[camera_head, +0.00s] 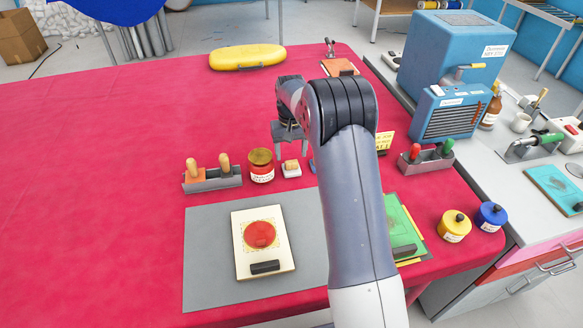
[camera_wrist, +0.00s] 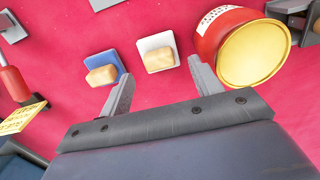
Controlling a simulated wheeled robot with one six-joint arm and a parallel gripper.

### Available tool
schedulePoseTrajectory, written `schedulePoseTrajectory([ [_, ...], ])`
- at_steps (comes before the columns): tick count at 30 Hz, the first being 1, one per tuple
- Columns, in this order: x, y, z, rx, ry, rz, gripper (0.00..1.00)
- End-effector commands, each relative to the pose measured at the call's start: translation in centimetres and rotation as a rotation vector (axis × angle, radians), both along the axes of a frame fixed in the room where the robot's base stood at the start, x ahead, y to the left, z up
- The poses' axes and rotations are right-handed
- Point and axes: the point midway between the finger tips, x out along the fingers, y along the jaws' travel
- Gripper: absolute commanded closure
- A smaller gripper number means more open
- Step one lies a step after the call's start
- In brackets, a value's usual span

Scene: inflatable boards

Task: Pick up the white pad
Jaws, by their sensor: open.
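The white pad (camera_wrist: 155,41) is a small white plate with a tan block on top. In the wrist view it lies on the red cloth just beyond and between my fingertips. In the head view the white pad (camera_head: 290,173) lies right of a red jar. My gripper (camera_wrist: 160,70) is open and empty, its two fingers spread. In the head view my gripper (camera_head: 290,147) hangs over the cloth, just behind the pad in the picture. I cannot tell its exact height.
A blue pad (camera_wrist: 91,65) with a tan block lies close left of the white one. The red jar with a yellow lid (camera_wrist: 256,52) stands close right, near my right finger. A grey holder with wooden handles (camera_head: 212,180) stands farther left. The cloth at left is clear.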

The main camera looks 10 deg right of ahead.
Motion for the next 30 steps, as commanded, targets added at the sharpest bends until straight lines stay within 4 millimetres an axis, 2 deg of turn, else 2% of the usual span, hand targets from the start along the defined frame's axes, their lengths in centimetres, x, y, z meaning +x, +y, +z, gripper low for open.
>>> schedulePoseTrajectory([
  [4,0.0,-0.1,-1.2,0.0,0.002,0.0,0.39],
  [12,0.0,-0.2,-4.9,0.0,0.001,0.0,0.39],
  [21,0.1,-0.1,-5.5,0.0,-0.001,0.0,0.4],
  [30,0.1,-0.1,-5.4,0.0,-0.001,0.0,0.64],
])
